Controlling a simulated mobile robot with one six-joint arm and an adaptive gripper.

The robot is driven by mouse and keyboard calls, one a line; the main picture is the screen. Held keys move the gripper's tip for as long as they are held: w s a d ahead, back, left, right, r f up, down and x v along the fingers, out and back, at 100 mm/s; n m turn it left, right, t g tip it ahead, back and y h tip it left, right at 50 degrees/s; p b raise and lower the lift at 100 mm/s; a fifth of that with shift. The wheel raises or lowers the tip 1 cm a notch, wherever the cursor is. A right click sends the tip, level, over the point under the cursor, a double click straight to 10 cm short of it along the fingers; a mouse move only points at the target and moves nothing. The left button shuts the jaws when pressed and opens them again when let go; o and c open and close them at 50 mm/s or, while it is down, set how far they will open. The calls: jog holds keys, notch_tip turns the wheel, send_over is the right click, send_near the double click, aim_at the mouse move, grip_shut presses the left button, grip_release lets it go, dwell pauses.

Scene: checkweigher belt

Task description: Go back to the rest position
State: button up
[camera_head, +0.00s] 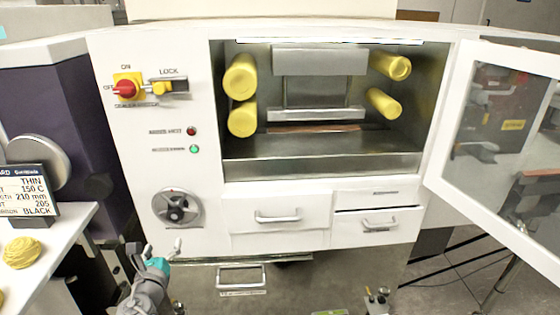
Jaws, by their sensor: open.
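My gripper (163,247) is at the lower left of the head view, in front of the white machine (110,60). Its two fingers are spread apart and nothing is between them. It is just below the round dial (176,207) in the picture; whether it touches the machine front cannot be told. My grey arm comes up from the bottom edge.
The machine's glazed door (500,130) stands open to the right, showing yellow rollers (241,76) inside. Drawers (278,215) and a low handle (240,277) are on its front.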

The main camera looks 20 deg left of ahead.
jog(key=w+d+f+m+g+h, duration=0.2)
jog(key=w+d+f+m+h, duration=0.15)
jog(key=w+d+m, duration=0.5)
jog(key=w+d+f+m+g+h, duration=0.2)
jog(key=w+d+f+m+h, duration=0.25)
jog(key=d, duration=0.75)
jog(key=w+d+f+m+g+h, duration=0.2)
jog(key=w+d+m+h, duration=0.1)
jog(key=w+d+m, duration=0.7)
jog(key=s+d+f+m+g+y, duration=0.1)
jog(key=s+d+f+m+g, duration=0.15)
jog(key=d+m, duration=0.65)
jog(key=s+d+f+m+g+y, duration=0.1)
jog(key=s+d+f+m+g, duration=0.25)
jog(key=d, duration=0.95)
jog(key=s+d+f+m+g+y, duration=0.1)
jog(key=d+f+m+g, duration=0.25)
jog(key=d+m, duration=0.6)
notch_tip(320, 180, up, 24)
jog(key=d+n+p, duration=0.1)
jog(key=p, duration=2.2)
jog(key=shift+w+g, duration=0.2)
jog(key=shift+g, duration=0.25)
jog(key=shift+f, duration=0.1)
